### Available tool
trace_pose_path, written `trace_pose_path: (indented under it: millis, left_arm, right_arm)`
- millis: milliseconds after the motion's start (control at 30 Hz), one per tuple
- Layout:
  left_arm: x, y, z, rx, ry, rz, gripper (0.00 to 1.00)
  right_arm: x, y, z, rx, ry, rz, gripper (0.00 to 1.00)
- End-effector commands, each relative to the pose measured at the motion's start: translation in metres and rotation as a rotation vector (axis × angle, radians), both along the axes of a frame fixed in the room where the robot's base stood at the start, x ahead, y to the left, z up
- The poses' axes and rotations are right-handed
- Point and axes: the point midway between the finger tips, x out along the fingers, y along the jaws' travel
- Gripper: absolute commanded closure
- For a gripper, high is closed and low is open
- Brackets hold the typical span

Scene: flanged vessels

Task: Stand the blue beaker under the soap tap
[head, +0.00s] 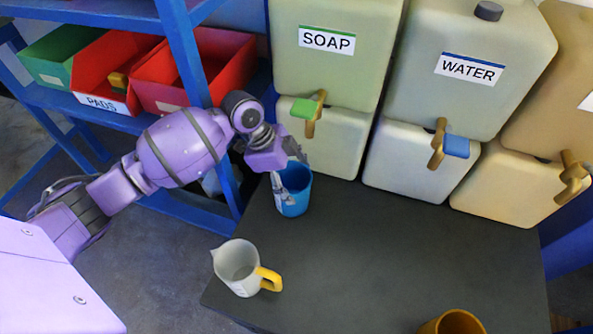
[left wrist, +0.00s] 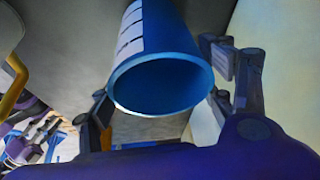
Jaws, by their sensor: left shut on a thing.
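The blue beaker (head: 294,200) is at the back left of the dark table, upright or nearly so. It is below and a little left of the soap tap (head: 310,128), which has a green handle, in the head view. I cannot tell whether its base touches the table. My left gripper (head: 291,170) is shut on the beaker near its rim. In the left wrist view the beaker's open mouth (left wrist: 162,85) lies between the fingers and looks empty. My right gripper cannot be made out.
A white jug (head: 239,266) with a yellow handle stands at the table's front left. A yellow-orange cup (head: 455,322) is at the front edge. The water tap (head: 437,145) is to the right. A blue shelf with red bins (head: 120,66) is at left. The table's middle (head: 370,250) is clear.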

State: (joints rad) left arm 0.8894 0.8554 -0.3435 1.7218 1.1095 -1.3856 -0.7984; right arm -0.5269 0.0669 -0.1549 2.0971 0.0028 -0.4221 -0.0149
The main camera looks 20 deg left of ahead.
Motion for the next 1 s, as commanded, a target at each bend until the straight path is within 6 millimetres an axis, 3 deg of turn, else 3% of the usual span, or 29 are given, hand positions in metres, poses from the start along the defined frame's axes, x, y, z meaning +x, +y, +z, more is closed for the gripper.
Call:
trace_pose_path:
  millis: [300, 433, 800, 833, 933, 1000]
  left_arm:
    - [0.040, -0.001, 0.001, -0.003, -0.001, 0.001, 0.77]
    - [0.039, 0.000, -0.011, -0.001, 0.000, 0.001, 0.77]
    - [0.039, 0.000, -0.014, -0.001, -0.001, 0.000, 0.77]
    - [0.039, 0.000, -0.014, 0.000, -0.001, 0.000, 0.22]
    - [0.039, 0.000, -0.014, 0.000, -0.001, 0.000, 0.09]
    - [0.039, 0.000, -0.014, 0.000, -0.001, 0.000, 0.07]
  right_arm:
    - [-0.004, -0.001, -0.006, 0.001, 0.009, -0.005, 0.60]
    - [-0.005, -0.001, -0.008, 0.000, 0.012, -0.007, 0.60]
    - [-0.005, -0.002, -0.008, 0.000, 0.012, -0.008, 0.60]
    - [-0.005, -0.002, -0.008, 0.000, 0.012, -0.008, 0.60]
    - [-0.005, -0.002, -0.008, 0.000, 0.011, -0.008, 0.60]
    - [-0.005, -0.002, -0.008, 0.000, 0.011, -0.008, 0.60]
